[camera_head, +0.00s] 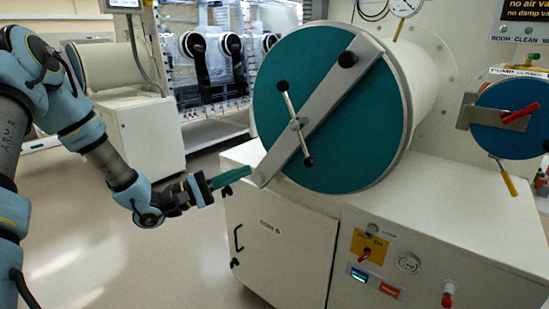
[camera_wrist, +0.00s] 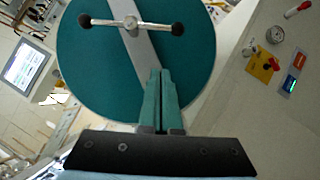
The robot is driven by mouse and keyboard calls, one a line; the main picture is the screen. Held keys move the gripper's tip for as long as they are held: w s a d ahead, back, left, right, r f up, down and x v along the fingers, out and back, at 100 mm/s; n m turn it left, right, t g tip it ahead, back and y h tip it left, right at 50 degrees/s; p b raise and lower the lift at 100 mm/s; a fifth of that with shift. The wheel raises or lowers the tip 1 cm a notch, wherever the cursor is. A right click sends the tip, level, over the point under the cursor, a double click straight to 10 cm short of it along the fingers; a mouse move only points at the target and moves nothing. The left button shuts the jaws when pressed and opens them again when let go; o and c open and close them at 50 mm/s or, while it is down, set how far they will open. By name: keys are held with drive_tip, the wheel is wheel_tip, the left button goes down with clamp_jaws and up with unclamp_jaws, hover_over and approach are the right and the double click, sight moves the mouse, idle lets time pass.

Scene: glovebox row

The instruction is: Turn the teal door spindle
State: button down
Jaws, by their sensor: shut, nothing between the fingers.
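The large round teal door (camera_head: 325,85) closes the end of a white cylinder, with a grey diagonal bar (camera_head: 318,110) across it. The spindle (camera_head: 295,123) is a metal rod with black ball ends at the door's middle, tilted from upper left to lower right. In the wrist view the spindle (camera_wrist: 132,23) lies near the top, almost level across the bar. My gripper (camera_head: 248,172) has teal fingers, shut and empty, left of the door's lower edge. In the wrist view my gripper (camera_wrist: 160,75) points toward the door, below the spindle and apart from it.
A white cabinet (camera_head: 285,245) stands under the door, with a handle and a yellow switch plate (camera_head: 368,247). A smaller blue door (camera_head: 515,115) with a red handle is at right. Open floor (camera_head: 100,220) lies at left.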

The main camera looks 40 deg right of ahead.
sight(297, 124)
drive_tip(key=s+p+x, duration=0.1)
drive_tip(key=p+x, duration=0.1)
drive_tip(key=x, duration=0.4)
drive_tip(key=s+a+r+p+x, duration=0.1)
drive_tip(key=p+x, duration=0.2)
drive_tip(key=x, duration=0.3)
drive_tip(key=shift+s+d, duration=0.2)
drive_tip(key=shift+s, duration=0.15)
drive_tip(key=shift+d, duration=0.1)
